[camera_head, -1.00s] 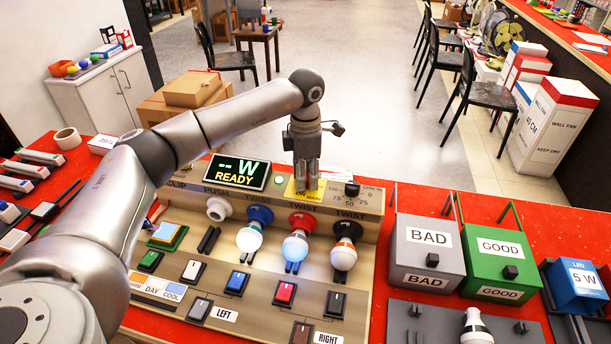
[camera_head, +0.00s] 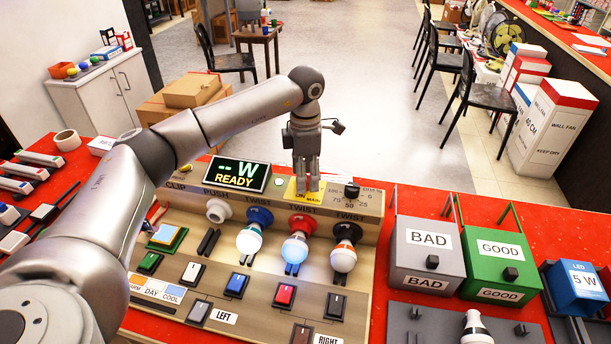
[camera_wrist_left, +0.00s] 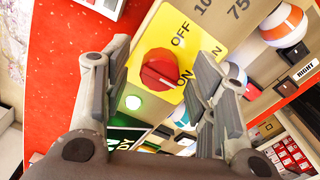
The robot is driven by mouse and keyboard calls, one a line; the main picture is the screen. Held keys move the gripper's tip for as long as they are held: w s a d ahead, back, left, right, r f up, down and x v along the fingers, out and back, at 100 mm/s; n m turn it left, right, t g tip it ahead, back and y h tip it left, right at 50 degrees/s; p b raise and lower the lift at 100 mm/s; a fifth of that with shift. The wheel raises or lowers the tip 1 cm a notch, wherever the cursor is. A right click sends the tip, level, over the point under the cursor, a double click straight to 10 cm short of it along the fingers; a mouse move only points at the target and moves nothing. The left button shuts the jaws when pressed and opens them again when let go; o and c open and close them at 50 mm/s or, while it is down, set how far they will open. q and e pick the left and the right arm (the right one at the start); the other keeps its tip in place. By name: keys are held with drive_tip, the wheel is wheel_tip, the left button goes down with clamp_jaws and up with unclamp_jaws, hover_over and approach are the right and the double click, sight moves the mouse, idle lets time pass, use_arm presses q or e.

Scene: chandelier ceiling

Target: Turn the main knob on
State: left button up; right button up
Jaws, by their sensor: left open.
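The main knob (camera_wrist_left: 160,70) is red and round with a raised bar. It sits on a yellow plate (camera_wrist_left: 186,35) marked OFF and ON in the left wrist view. A pale mark on its bar lies toward an ON word. My left gripper (camera_wrist_left: 158,68) is open, its fingers on either side of the knob in this view; whether they touch it I cannot tell. My right gripper is not in view.
The display (camera_head: 239,174) reads "-- W READY", and a green lamp (camera_wrist_left: 133,102) is lit beside the plate. A black dial (camera_head: 352,190) stands close right of the gripper. Several bulbs, including a white one (camera_head: 249,241), and switches fill the panel. Grey (camera_head: 428,273) and green boxes stand right.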

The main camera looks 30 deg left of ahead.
use_arm(q)
wheel_tip(320, 180, up, 11)
idle(0.3)
idle(0.4)
